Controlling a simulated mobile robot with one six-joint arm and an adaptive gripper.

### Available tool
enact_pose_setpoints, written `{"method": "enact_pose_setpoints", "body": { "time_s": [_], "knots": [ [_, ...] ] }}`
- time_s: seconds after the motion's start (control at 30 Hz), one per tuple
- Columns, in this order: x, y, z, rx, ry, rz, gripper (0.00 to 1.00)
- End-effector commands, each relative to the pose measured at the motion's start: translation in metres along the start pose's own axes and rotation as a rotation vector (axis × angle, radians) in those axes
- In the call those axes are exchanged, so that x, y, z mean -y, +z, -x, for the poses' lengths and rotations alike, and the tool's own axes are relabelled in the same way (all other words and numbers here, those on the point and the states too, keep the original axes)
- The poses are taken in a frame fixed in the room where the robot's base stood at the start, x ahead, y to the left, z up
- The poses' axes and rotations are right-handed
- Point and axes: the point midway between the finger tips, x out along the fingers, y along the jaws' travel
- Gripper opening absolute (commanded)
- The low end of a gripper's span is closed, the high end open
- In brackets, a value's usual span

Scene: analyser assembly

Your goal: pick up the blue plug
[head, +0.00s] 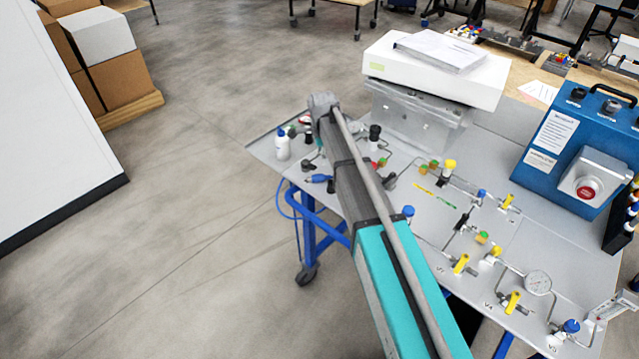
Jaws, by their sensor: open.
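A blue plug (319,178) lies near the left edge of the grey panel table (560,235), just left of my arm. A blue cable hangs in a loop over the table edge below it. My arm reaches up across the middle of the head view and passes close to the right of the plug in the picture. I cannot make out my gripper; the arm appears to hide it. No jaws show at the plug.
A white bottle (283,146) stands beyond the plug. Valves, thin tubes and a gauge (538,282) cover the panel on the right. A blue box (575,150) with a red button and a white instrument (437,70) stand behind.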

Motion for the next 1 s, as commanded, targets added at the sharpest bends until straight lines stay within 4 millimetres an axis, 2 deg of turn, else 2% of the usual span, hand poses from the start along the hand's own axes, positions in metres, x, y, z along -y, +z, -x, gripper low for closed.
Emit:
{"method": "enact_pose_setpoints", "body": {
  "time_s": [0.03, 0.5, 1.0],
  "knots": [
    [0.000, 0.000, -0.008, 0.000, 0.000, 0.000, 0.80],
    [0.000, 0.000, -0.042, 0.000, 0.000, 0.000, 0.80],
    [0.000, -0.001, -0.049, 0.000, 0.000, 0.000, 0.80]
  ]
}}
